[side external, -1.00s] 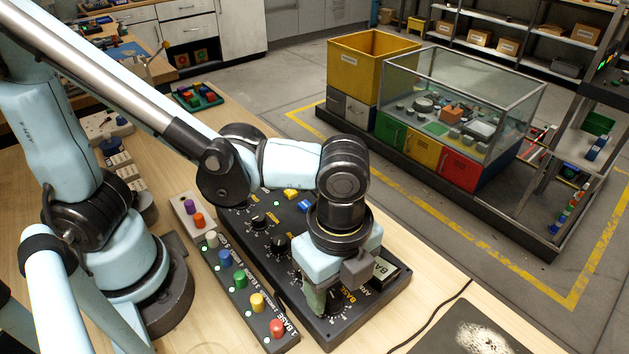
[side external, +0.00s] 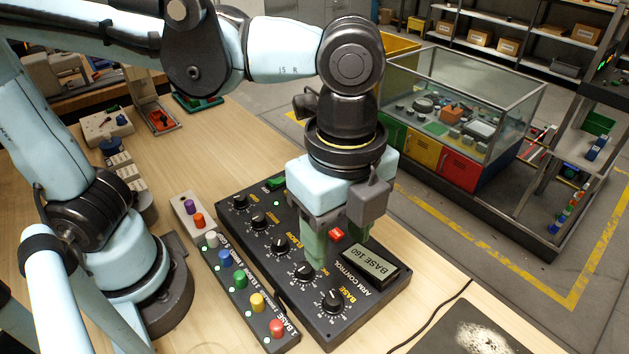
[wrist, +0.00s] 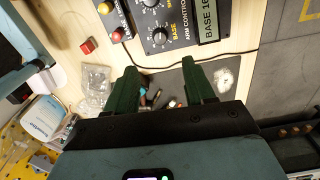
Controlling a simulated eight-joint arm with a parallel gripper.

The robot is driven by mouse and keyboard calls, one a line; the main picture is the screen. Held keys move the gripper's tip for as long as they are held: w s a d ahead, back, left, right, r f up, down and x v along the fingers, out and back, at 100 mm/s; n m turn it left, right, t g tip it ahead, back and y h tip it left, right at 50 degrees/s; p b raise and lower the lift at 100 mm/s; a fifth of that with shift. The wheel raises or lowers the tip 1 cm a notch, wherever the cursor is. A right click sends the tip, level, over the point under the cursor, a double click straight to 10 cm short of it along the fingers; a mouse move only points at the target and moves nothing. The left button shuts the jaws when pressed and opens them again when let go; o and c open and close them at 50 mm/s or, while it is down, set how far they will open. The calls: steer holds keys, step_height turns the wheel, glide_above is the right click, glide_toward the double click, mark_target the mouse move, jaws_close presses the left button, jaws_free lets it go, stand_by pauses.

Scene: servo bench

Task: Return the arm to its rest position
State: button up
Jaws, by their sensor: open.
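My gripper (side external: 335,245) hangs above the black arm control box (side external: 238,222), its green fingers pointing down and apart, with nothing between them. The fingers also show open in the wrist view (wrist: 160,66). The box has a row of dark knobs; the BASE knob (side external: 333,300) is at the near end, clear of my fingers. The display (side external: 372,262) reads BASE 160. In the wrist view the BASE knob (wrist: 159,38) and display (wrist: 208,20) lie beyond the fingertips. My fingers hide part of the box top.
A strip of coloured buttons (side external: 240,281) lies along the box's left side. A black cable (side external: 440,300) and a dark mat (side external: 470,335) are at the right. A glass case (side external: 460,90) stands on the floor behind. The air above the bench is mostly free.

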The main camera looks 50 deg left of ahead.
steer(key=shift+a, duration=0.1)
steer(key=w+a+f+n+t, duration=0.1)
steer(key=w+a+n+t, duration=0.2)
steer(key=a+n, duration=0.6)
steer(key=w+a+f+n+t, duration=0.2)
steer(key=w+a+n+t, duration=0.2)
steer(key=a+n, duration=0.5)
steer(key=a, duration=0.3)
steer(key=shift+w+f+n, duration=0.15)
steer(key=shift+n, duration=0.25)
steer(key=shift+c, duration=0.3)
stand_by(0.4)
